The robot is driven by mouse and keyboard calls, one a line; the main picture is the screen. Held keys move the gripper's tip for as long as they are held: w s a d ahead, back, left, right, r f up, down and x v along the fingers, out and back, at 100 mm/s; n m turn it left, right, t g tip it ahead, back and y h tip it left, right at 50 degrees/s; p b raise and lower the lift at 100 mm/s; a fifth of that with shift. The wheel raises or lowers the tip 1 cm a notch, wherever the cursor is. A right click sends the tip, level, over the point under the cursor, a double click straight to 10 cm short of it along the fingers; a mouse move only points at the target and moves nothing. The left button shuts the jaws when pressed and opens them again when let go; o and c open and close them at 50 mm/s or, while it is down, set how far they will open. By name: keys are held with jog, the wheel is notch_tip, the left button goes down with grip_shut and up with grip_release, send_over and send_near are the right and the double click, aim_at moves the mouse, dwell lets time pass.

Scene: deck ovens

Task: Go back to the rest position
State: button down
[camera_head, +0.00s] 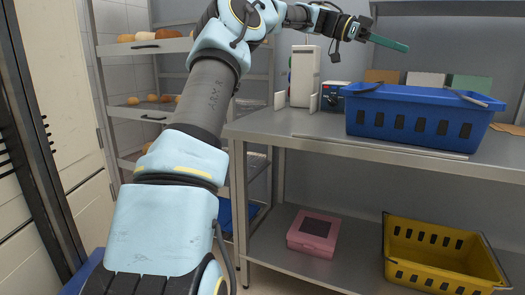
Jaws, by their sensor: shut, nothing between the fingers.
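My gripper (388,42) is at the upper right of the head view, at the end of my raised arm. Its green fingers are together, shut, with nothing seen between them. It points right, in front of the back wall and above the left part of the blue crate (421,124), apart from it. My arm rises from the lower left and bends to the right at the top of the picture.
The blue crate stands on a steel table (380,150) with a white device (305,76) and a small blue box (331,97). Below are a pink box (313,232) and a yellow crate (440,258). A rack (143,47) with bread stands behind my arm.

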jog(key=s+a+f+n+t+y, duration=0.1)
jog(key=a+f+n+t+y, duration=0.25)
jog(key=f+n, duration=0.85)
jog(key=s+a+f+n+t+y, duration=0.35)
jog(key=a+f+y, duration=0.25)
jog(key=a+f, duration=1.2)
jog(key=s+a+f+n+t+y, duration=0.1)
jog(key=s+a+f+n, duration=0.3)
jog(key=s+a, duration=0.4)
jog(key=s+a+f+n+t+y, duration=0.1)
jog(key=s+a+f+n+y, duration=0.15)
jog(key=s+a, duration=0.6)
jog(key=w+a+r+h+p, duration=0.1)
jog(key=w+r+p, duration=0.2)
jog(key=r+p, duration=1.2)
jog(key=shift+w+a+r+n+p, duration=0.2)
jog(key=shift+a+n+p, duration=0.1)
jog(key=shift+a+p, duration=0.1)
